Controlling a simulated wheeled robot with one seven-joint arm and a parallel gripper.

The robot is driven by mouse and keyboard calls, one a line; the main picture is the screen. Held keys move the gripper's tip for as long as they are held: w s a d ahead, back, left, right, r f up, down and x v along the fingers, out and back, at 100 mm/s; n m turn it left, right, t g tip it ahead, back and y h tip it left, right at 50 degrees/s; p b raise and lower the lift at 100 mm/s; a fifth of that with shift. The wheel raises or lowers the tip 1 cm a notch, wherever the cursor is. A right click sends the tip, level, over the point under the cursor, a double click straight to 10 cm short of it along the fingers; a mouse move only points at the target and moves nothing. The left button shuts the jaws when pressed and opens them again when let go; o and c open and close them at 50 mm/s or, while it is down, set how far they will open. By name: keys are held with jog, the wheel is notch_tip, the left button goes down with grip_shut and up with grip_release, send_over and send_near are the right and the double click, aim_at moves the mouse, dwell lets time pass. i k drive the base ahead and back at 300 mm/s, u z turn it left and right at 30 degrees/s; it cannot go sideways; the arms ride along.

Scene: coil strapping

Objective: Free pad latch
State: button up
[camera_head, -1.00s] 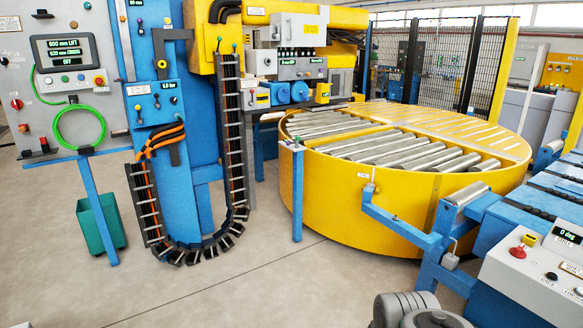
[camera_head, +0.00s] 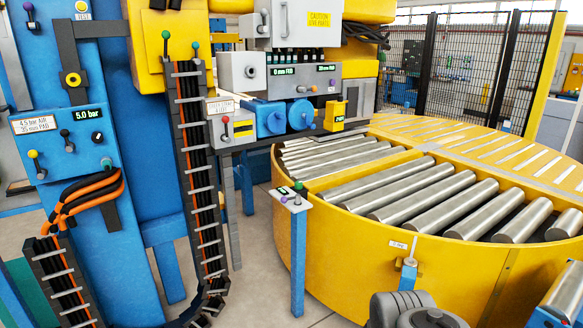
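A grey head panel (camera_head: 305,75) with two small green-lit displays stands at the upper middle; the left display appears to read 0 mm PAD. A small white panel (camera_head: 231,125) with a red-and-yellow lever is left of two blue round housings (camera_head: 270,118). A blue air panel (camera_head: 65,145) at left shows 5.0 bar, several small levers and a label about 4.5 bar air and 35 mm pad. I cannot tell which part is the pad latch. My gripper is not in view; only a grey part of my arm shows at the bottom.
A large yellow turntable (camera_head: 400,253) with steel rollers fills the right. A blue post (camera_head: 298,255) with small knobs on top stands before it. A black cable chain (camera_head: 200,180) hangs left of centre. Bare floor (camera_head: 258,265) shows between chain and post.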

aim_at(313, 89)
jog(key=z, duration=0.45)
jog(key=i, duration=2.05)
jog(key=u, duration=0.95)
jog(key=i, duration=0.6)
jog(key=u, duration=0.65)
